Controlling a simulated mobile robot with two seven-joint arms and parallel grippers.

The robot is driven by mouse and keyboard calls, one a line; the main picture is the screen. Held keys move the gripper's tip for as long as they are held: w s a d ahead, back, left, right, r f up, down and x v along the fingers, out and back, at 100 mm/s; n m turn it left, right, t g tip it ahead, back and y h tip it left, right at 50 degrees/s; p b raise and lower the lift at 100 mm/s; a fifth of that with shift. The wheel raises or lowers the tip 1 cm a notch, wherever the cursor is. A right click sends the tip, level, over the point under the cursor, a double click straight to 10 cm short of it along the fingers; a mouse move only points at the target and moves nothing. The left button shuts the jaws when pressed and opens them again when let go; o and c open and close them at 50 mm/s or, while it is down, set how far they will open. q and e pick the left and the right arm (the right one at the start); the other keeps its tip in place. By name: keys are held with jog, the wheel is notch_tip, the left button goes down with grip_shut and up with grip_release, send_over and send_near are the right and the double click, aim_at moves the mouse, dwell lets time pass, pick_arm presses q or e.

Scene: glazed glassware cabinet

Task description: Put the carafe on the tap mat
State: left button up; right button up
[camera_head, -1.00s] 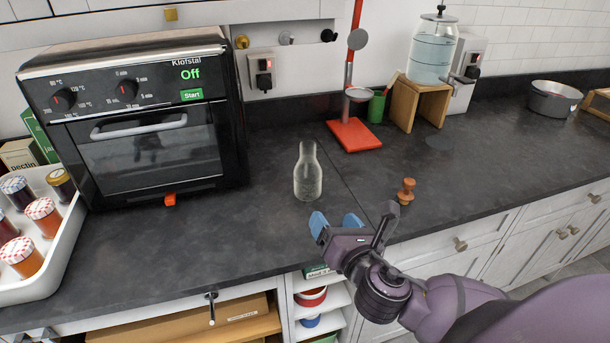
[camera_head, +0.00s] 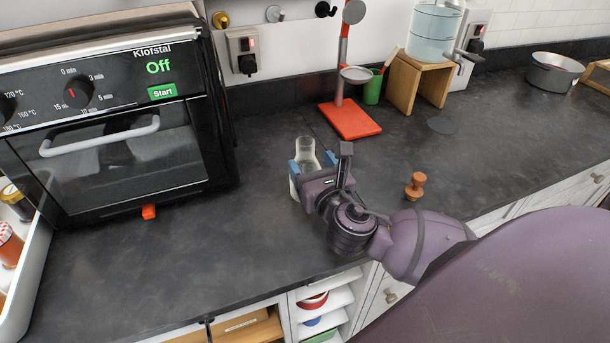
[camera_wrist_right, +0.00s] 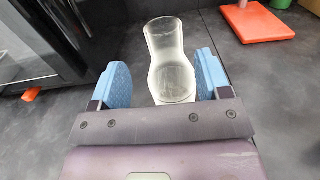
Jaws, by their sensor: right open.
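The clear glass carafe (camera_head: 306,153) stands upright on the dark counter, to the right of the oven. It also shows in the right wrist view (camera_wrist_right: 170,65), between the two blue fingers. My right gripper (camera_head: 312,164) is open, with one finger on each side of the carafe. In the wrist view (camera_wrist_right: 160,82) a gap shows between the left finger and the glass, and a smaller one on the right. The lower part of the carafe is partly hidden by the gripper in the head view. A thin dark round mat (camera_head: 442,126) lies on the counter below the dispenser's tap. My left gripper is not in view.
A water dispenser (camera_head: 434,35) stands on a wooden stand (camera_head: 418,82). A red-based stand (camera_head: 350,119) and a green cup (camera_head: 373,90) are behind the carafe. A wooden tamper-like object (camera_head: 415,186) stands right of my gripper. A black oven (camera_head: 110,120) is at left.

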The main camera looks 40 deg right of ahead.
aim_at(309, 153)
jog(key=shift+d+x, duration=0.15)
jog(key=shift+x, duration=1.3)
jog(key=shift+d+x, duration=0.1)
jog(key=shift+x, duration=1.3)
jog(key=shift+s+r, duration=0.1)
jog(key=c, duration=1.2)
grip_shut()
jog(key=shift+r, duration=0.1)
